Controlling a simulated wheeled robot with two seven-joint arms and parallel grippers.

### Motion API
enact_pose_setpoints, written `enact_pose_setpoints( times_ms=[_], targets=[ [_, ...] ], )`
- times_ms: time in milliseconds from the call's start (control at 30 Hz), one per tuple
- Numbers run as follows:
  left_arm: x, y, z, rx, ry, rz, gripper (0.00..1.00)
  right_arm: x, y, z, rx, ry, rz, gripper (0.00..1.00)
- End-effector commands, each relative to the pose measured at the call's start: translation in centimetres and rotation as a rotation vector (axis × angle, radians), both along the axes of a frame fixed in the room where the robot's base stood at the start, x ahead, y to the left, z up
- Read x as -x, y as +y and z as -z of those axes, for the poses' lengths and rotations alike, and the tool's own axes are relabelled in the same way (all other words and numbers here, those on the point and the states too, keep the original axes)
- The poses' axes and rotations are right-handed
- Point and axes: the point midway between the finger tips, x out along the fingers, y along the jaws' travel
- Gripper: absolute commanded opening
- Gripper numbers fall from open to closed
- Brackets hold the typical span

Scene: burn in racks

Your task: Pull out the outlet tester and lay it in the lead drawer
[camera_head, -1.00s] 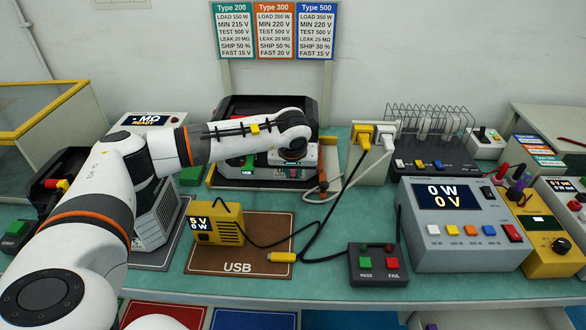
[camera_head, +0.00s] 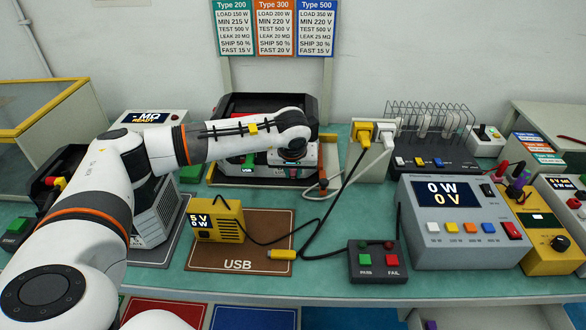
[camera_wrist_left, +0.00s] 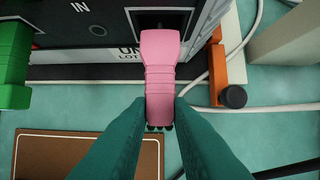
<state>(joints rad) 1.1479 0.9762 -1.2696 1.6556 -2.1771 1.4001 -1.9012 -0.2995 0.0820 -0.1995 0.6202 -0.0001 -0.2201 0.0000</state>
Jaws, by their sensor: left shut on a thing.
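In the left wrist view a pink, ribbed tester (camera_wrist_left: 160,65) stands in front of a dark socket opening on a unit's front face. I take it for the outlet tester. My left gripper's teal fingers (camera_wrist_left: 160,108) are shut on its near end. Whether its far end is still in the socket cannot be told. In the head view my left gripper (camera_head: 294,160) is at the front of the black-framed unit (camera_head: 235,108), and the arm hides the tester. A pale, open compartment (camera_head: 500,318) at the lower right edge may be the lead drawer. My right gripper is not seen.
A yellow USB meter (camera_head: 230,222) on a brown mat (camera_head: 200,262) and loose black and white cables lie in front of the unit. A pass/fail box (camera_head: 378,262) and a grey load meter (camera_head: 462,245) stand to the right. An orange clip (camera_wrist_left: 218,70) is close beside the tester.

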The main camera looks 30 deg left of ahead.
Motion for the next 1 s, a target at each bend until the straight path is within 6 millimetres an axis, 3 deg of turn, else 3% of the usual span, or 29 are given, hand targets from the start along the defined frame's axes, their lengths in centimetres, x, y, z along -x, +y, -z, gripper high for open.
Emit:
enact_pose_setpoints(
  times_ms=[500,867,1000],
  targets=[
    [1.7,-1.0,0.0,0.0,0.0,0.001,0.0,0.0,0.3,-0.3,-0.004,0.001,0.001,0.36],
    [1.8,-1.1,0.0,0.0,-0.001,0.001,0.0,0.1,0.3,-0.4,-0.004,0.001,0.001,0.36],
    [2.4,-3.2,-0.6,0.005,0.001,0.059,0.0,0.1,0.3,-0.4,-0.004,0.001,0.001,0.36]
  ],
)
